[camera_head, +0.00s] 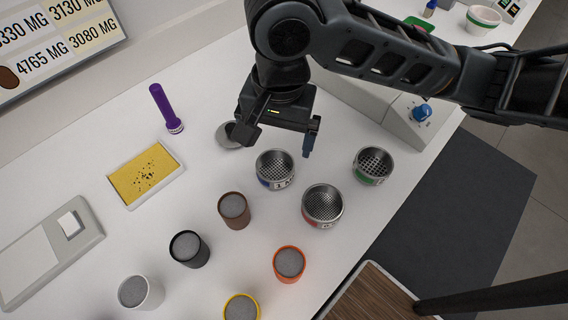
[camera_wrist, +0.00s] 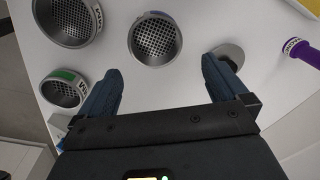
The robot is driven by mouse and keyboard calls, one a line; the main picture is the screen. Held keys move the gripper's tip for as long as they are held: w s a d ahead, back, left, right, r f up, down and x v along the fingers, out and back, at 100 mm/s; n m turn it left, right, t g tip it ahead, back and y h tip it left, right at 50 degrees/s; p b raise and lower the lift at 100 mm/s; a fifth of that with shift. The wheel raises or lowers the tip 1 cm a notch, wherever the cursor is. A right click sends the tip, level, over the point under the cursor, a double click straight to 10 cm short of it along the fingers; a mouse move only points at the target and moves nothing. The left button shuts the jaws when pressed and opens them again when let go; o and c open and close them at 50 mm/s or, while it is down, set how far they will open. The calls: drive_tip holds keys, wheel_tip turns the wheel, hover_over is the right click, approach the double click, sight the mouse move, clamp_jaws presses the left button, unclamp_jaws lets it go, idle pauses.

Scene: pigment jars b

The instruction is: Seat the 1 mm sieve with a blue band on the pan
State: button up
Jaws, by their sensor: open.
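The sieve with a blue band (camera_head: 275,170) stands upright on the white table, its mesh facing up and part of a "1 M" label showing. It also shows in the wrist view (camera_wrist: 155,38), ahead of and between my fingers. A low grey round piece, apparently the pan (camera_head: 226,138), lies to its upper left, partly hidden by my left finger; in the wrist view the pan (camera_wrist: 229,52) is partly behind the right finger. My gripper (camera_head: 277,143) is open and empty, above the table just behind the blue-banded sieve.
A red-banded sieve (camera_head: 322,206) and a green-banded sieve (camera_head: 371,166) stand close by on the right. Several pigment jars, such as the brown one (camera_head: 234,210), stand in front. A purple cylinder (camera_head: 165,108) and yellow speckled tray (camera_head: 146,174) are left. A blue-knobbed device (camera_head: 398,115) stands behind.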

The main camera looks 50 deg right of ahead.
sight(276, 172)
drive_tip(key=shift+s+a+r+g, duration=0.3)
drive_tip(key=shift+s+a+r, duration=0.05)
drive_tip(key=shift+s+a, duration=0.1)
drive_tip(key=shift+w+a+f+b, duration=0.1)
drive_tip(key=shift+f+b, duration=0.5)
drive_tip(key=shift+f, duration=1.3)
drive_tip(key=shift+a+f+b, duration=0.1)
drive_tip(key=shift+f+b, duration=0.45)
drive_tip(key=shift+f, duration=1.35)
drive_tip(key=shift+c, duration=0.4)
drive_tip(key=c, duration=1)
drive_tip(key=shift+o, duration=0.2)
drive_tip(key=shift+r, duration=0.15)
